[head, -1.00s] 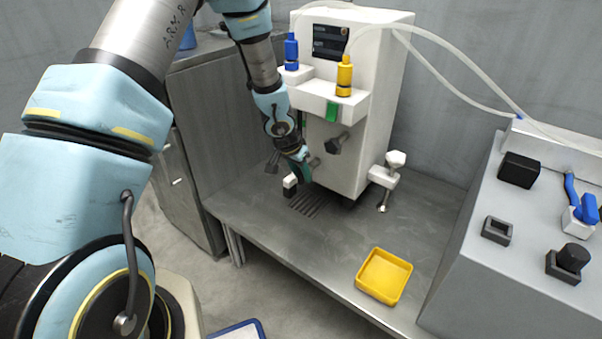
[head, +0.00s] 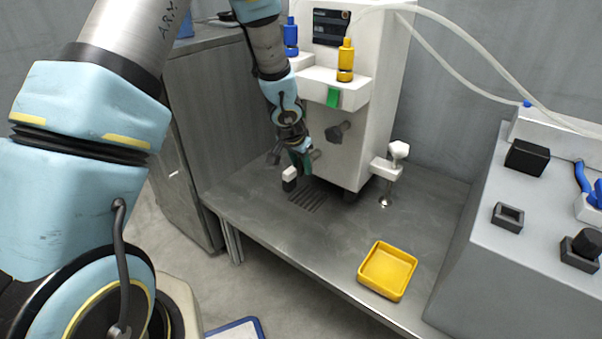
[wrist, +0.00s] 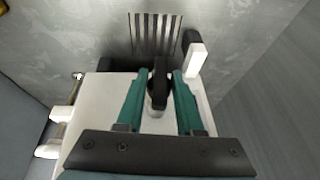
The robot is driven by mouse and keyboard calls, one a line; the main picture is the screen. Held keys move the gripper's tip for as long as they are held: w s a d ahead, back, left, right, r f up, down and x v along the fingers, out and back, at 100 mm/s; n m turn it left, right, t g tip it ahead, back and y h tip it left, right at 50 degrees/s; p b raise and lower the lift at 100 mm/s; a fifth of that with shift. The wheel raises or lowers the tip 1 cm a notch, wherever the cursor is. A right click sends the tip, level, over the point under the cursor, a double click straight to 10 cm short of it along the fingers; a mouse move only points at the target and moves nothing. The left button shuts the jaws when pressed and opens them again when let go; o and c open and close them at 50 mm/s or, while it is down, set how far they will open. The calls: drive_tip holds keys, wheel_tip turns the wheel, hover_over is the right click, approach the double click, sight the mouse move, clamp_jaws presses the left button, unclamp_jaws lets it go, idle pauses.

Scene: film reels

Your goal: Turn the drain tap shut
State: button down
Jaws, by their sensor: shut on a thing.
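The drain tap has a black lever handle (wrist: 160,78), seen in the wrist view low on the white machine (head: 385,75), above the slotted drain. My gripper (wrist: 158,95) has its two teal fingers on either side of this handle and is shut on it. In the head view my gripper (head: 303,162) is at the machine's lower front, and the tap handle is mostly hidden behind the fingers there.
A black and white lever (wrist: 197,62) sticks out close to my right finger. The drain slots (head: 309,199) lie in the steel bench. A yellow tray (head: 364,271) and a grey console (head: 500,265) stand to the right; bare bench lies between.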

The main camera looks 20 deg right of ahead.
drive_tip(key=shift+s+d+f+m+t+y+b, duration=0.2)
drive_tip(key=shift+t+b, duration=0.45)
drive_tip(key=shift+b, duration=2.15)
drive_tip(key=shift+w+a+f+m+t+y+b, duration=0.15)
drive_tip(key=shift+t+y+b, duration=0.35)
drive_tip(key=shift+b, duration=2.35)
drive_tip(key=shift+s+d+f+m+t+y+b, duration=0.2)
drive_tip(key=shift+t+b, duration=0.55)
drive_tip(key=shift+b, duration=2.05)
drive_tip(key=t+b, duration=0.1)
drive_tip(key=b, duration=0.5)
drive_tip(key=shift+a+t+y, duration=0.1)
drive_tip(key=shift+t+y, duration=0.3)
drive_tip(key=t+b, duration=0.1)
drive_tip(key=b, duration=0.4)
drive_tip(key=shift+m+t+y+b, duration=0.35)
drive_tip(key=shift+t+y, duration=0.05)
drive_tip(key=shift+t+b, duration=0.7)
drive_tip(key=shift+b, duration=0.3)
drive_tip(key=shift+r+m+t+y+b, duration=0.15)
drive_tip(key=shift+m+t+y+b, duration=0.3)
drive_tip(key=shift+t, duration=0.35)
drive_tip(key=t, duration=0.2)
drive_tip(key=m+t+y, duration=0.1)
drive_tip(key=t, duration=0.1)
drive_tip(key=shift+m, duration=0.25)
drive_tip(key=shift+t, duration=0.3)
drive_tip(key=c, duration=0.8)
unclamp_jaws()
